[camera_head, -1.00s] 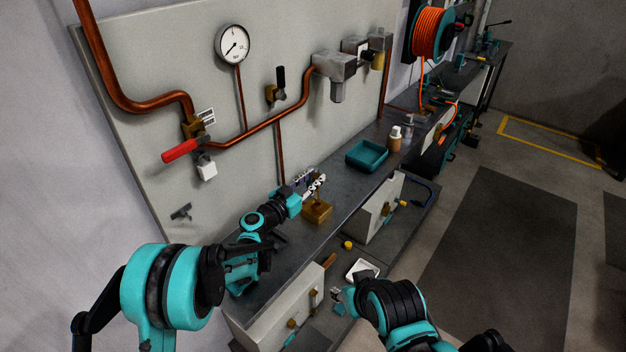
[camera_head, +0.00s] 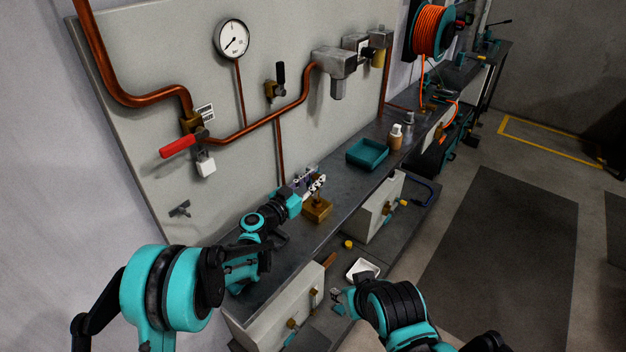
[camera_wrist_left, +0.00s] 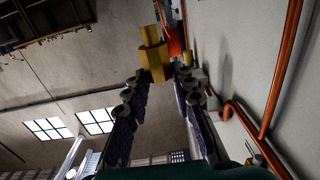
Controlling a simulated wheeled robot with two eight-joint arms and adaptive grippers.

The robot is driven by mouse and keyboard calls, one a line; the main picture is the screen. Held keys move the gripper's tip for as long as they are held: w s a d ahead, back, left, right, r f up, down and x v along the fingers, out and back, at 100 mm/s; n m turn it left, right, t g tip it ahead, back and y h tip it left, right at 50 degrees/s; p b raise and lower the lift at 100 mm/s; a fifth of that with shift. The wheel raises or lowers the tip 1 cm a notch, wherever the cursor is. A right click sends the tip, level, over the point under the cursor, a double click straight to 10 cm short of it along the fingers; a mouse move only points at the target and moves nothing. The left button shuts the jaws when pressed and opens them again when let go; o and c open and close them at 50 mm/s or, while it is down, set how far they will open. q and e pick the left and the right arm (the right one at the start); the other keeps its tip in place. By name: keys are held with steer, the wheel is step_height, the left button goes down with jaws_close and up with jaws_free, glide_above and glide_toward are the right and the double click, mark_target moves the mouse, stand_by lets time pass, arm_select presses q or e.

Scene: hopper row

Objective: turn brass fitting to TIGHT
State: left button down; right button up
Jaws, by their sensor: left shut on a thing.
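The brass fitting (camera_head: 317,208) has a square base that stands on the grey workbench, below the wall panel. My left gripper (camera_head: 316,186) reaches in from the left and is at the top of the fitting. In the left wrist view the two fingers (camera_wrist_left: 166,92) are on either side of a yellow-brass block (camera_wrist_left: 154,60), closed on it at their tips. The fingers hide part of the fitting in the head view, and I cannot read any TIGHT mark. My right gripper (camera_head: 338,300) is low in front of the bench, apart from the fitting; its fingers are too small to judge.
A teal tray (camera_head: 367,154) and a tan bottle (camera_head: 395,138) stand farther along the bench. A red-handled valve (camera_head: 178,146), a gauge (camera_head: 232,39) and copper pipes are on the panel behind. A white tray (camera_head: 362,270) lies on the lower shelf. The floor at right is clear.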

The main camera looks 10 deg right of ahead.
arm_select(q)
steer(key=shift+f+b, duration=0.3)
steer(key=shift+f, duration=0.25)
steer(key=shift+s+f, duration=0.1)
stand_by(1.1)
steer(key=shift+w+a+f+m+g+h, duration=0.1)
steer(key=shift+w+m+g+h, duration=0.1)
steer(key=shift+m+g+h, duration=0.9)
steer(key=shift+w+a+m+g+h, duration=0.15)
steer(key=shift+m+g+h, duration=0.35)
steer(key=shift+m+g, duration=1.15)
steer(key=shift+n+g, duration=0.45)
